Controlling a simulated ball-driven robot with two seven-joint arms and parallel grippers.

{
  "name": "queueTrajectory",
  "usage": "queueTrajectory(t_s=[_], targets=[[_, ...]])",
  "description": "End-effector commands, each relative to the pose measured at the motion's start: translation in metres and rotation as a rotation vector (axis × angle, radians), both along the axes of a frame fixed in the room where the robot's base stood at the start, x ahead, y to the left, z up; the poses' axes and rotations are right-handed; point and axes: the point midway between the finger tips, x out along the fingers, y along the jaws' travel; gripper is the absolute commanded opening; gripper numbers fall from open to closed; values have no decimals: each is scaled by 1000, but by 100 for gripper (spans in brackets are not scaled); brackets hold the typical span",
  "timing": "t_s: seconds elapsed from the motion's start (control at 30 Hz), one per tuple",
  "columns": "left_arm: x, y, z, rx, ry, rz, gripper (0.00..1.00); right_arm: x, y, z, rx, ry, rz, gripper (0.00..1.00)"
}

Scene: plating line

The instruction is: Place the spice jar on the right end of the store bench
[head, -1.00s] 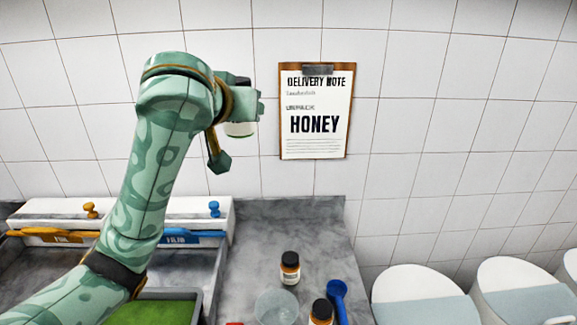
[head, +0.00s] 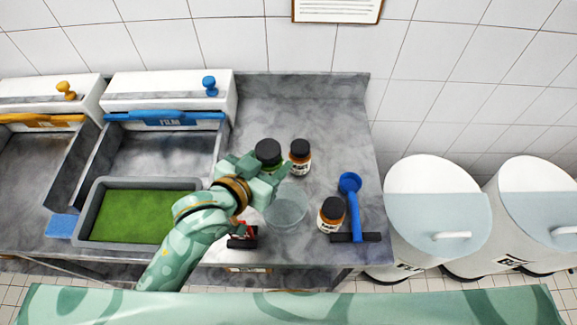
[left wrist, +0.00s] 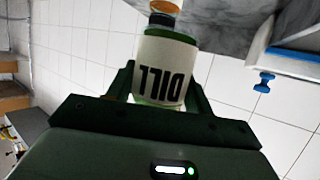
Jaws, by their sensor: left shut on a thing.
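The spice jar (head: 268,150) has a black lid and green contents. In the left wrist view its white label (left wrist: 160,68) reads DILL upside down. My left gripper (head: 258,172) is shut on this jar, its fingers on either side of it. The jar is over the right part of the grey marbled bench (head: 290,115), just left of an amber jar (head: 300,160). I cannot tell whether its base touches the bench, as the gripper hides it. My right gripper is not in view.
A green-filled tray (head: 190,184) is left. White bins (head: 425,178) stand beyond the bench's right edge. The bench's back right is clear.

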Motion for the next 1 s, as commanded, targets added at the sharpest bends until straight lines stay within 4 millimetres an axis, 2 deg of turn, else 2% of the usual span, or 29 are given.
queueTrajectory(t_s=[0.37,0.5,0.63,0.87,1.0], targets=[[85,8,-40,3,-3,2,22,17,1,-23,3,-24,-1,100],[104,10,-68,1,2,1,22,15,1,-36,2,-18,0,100],[118,11,-82,1,0,2,22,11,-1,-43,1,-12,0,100],[129,12,-94,1,-1,1,22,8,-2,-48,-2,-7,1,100],[130,12,-118,1,2,1,22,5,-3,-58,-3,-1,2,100]])
